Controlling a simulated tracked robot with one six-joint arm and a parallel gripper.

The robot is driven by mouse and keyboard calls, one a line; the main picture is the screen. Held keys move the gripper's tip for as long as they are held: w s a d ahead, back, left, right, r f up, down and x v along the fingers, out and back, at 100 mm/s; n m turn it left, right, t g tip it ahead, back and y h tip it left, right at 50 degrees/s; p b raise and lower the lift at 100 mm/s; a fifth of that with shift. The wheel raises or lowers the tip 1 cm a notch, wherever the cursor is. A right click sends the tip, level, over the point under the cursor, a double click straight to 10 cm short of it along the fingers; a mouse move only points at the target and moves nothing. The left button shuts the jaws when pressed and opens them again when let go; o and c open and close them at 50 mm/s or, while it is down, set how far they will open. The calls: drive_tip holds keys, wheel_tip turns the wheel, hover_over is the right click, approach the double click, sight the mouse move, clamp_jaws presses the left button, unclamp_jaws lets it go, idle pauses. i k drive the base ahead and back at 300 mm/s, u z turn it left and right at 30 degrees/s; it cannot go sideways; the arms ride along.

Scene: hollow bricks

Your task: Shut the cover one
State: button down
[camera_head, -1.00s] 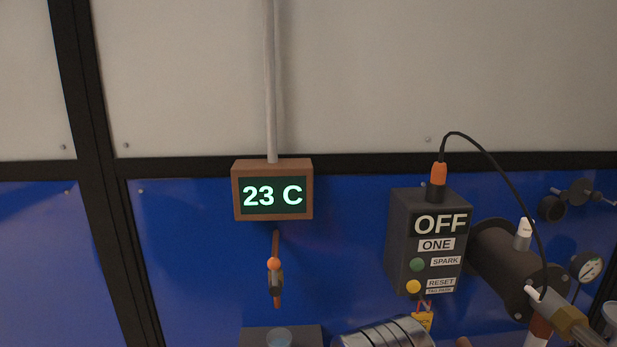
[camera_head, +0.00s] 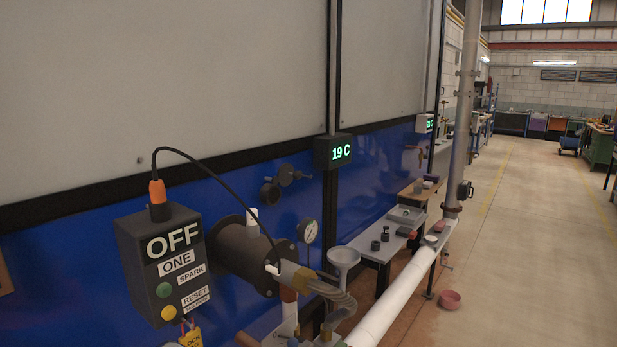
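The box labelled ONE (camera_head: 165,262) hangs on the blue wall at left and reads OFF, with a green and a yellow button. To its right a dark cylinder (camera_head: 238,257) sticks out from the wall. Above and right of the cylinder is a short dark round port (camera_head: 270,193) on the blue wall. A dark disc on a small arm (camera_head: 287,175), which looks like its cover, sits beside the port at upper right, apart from its mouth. No label on it can be read. My gripper is not in view.
A pressure gauge (camera_head: 308,231) and a grey funnel (camera_head: 344,257) stand right of the cylinder. A long white pipe (camera_head: 395,298) runs along the floor side. A grey bench (camera_head: 377,248) holds small parts. A pink bowl (camera_head: 449,299) lies on the open floor at right.

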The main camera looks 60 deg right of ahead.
sight(285, 175)
drive_tip(key=z, duration=2.3)
drive_tip(key=k, duration=1.35)
drive_tip(key=z, duration=0.5)
drive_tip(key=i, duration=1.15)
drive_tip(key=u, duration=0.4)
